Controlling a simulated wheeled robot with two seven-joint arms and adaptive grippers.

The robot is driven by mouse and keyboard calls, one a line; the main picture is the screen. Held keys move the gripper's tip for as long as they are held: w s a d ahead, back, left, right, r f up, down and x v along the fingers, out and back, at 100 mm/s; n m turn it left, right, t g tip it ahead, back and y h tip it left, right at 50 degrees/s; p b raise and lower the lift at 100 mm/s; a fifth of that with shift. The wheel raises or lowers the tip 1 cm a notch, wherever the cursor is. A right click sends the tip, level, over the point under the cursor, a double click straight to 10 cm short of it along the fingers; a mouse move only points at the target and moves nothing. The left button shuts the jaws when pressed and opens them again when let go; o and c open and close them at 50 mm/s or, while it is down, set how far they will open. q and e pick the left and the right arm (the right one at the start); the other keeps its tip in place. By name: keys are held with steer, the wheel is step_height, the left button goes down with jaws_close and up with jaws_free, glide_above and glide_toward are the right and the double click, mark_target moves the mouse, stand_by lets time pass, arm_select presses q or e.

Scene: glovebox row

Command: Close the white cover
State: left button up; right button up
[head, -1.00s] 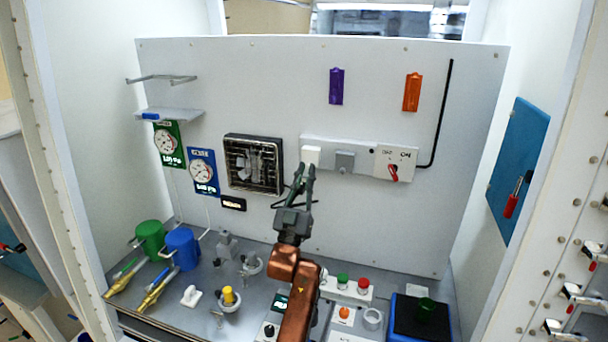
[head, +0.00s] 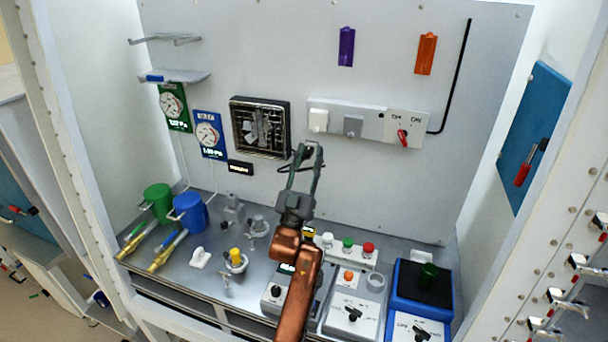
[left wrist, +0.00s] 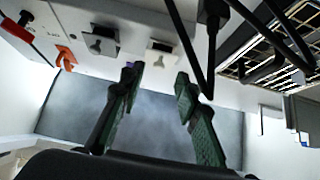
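The white cover (head: 318,120) is a small white block at the left end of a pale strip on the back panel. It also shows in the left wrist view (left wrist: 162,47), past the fingertips; I cannot tell how far it stands open. My left gripper (head: 308,150) is just below it in the head view, with a small gap between them in the picture. In the left wrist view the gripper's two fingers (left wrist: 160,80) are apart with nothing between them. My right gripper is in neither view.
A grey cover (head: 353,126) and a red switch knob (head: 403,138) sit right of the white cover. A black-framed fan unit (head: 260,128) is to the left. Control boxes and a blue tray (head: 398,300) stand on the bench below.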

arm_select(q)
steer(key=v, duration=0.6)
steer(key=shift+s+f, duration=0.2)
steer(key=shift+s, duration=0.15)
